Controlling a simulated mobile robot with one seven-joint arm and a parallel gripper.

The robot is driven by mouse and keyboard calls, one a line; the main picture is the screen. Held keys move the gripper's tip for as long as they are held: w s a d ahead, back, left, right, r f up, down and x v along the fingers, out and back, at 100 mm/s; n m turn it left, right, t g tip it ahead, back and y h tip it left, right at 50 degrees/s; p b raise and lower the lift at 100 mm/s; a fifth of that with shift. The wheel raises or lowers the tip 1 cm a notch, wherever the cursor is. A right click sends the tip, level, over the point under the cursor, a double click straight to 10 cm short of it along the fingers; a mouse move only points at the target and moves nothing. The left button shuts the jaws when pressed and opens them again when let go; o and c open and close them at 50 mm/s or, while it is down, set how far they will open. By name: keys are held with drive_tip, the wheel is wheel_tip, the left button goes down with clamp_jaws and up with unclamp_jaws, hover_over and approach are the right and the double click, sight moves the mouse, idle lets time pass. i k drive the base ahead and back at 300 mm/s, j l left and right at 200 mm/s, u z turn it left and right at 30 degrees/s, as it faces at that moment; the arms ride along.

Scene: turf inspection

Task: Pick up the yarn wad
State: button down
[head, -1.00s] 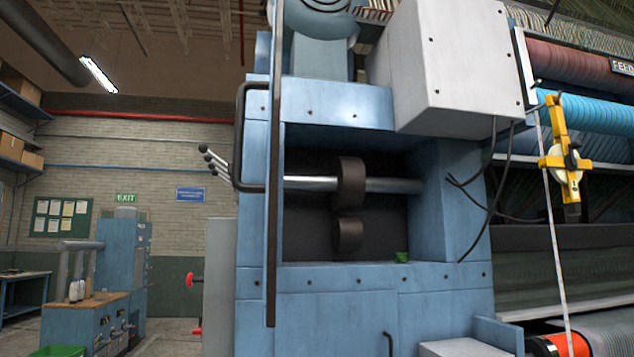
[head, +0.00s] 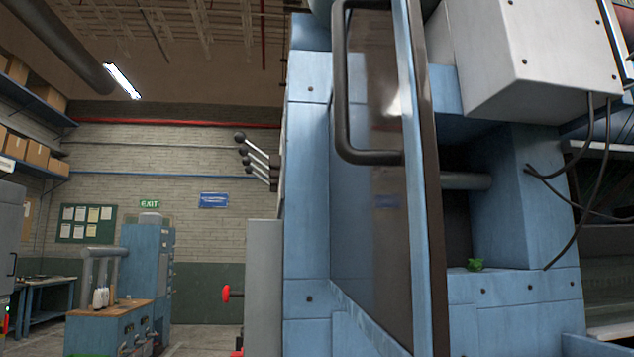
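A small crumpled green yarn wad (head: 474,265) sits on the ledge at the lower front of the recess in the blue machine (head: 545,190). It lies just right of the dark edge of a swung-out, see-through guard door (head: 385,230). The door has a blue and dark frame and a dark bar handle (head: 342,90). It stands in front of the left part of the recess and hides most of the roller shaft (head: 466,181). My gripper is not in view.
A grey box (head: 535,55) juts out above the recess, with dark cables (head: 590,190) hanging at its right. Black-knobbed levers (head: 258,158) and a red handwheel (head: 227,293) stick out left of the machine. Floor shows farther left, near a blue workbench (head: 110,325).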

sight(476, 264)
drive_tip(key=i+j+u, duration=0.15)
drive_tip(key=j+u, duration=0.15)
drive_tip(key=u, duration=0.25)
drive_tip(key=i+u, duration=0.15)
drive_tip(key=u, duration=0.3)
drive_tip(key=i+j+u, duration=0.1)
drive_tip(key=u, duration=0.3)
drive_tip(key=i+j+u, duration=0.1)
drive_tip(key=u, duration=0.35)
drive_tip(key=i+j+z, duration=0.2)
drive_tip(key=i, duration=0.2)
drive_tip(key=i+j+z, duration=0.15)
drive_tip(key=i, duration=0.25)
drive_tip(key=z, duration=0.5)
drive_tip(key=i+j+z, duration=0.1)
drive_tip(key=z, duration=0.85)
drive_tip(key=j+z, duration=0.1)
drive_tip(key=z, duration=0.35)
drive_tip(key=j+z, duration=0.1)
drive_tip(key=z, duration=0.4)
drive_tip(key=j+z, duration=0.1)
drive_tip(key=z, duration=0.4)
drive_tip(key=j+z, duration=0.1)
drive_tip(key=z, duration=0.35)
drive_tip(key=i+l+u, duration=0.15)
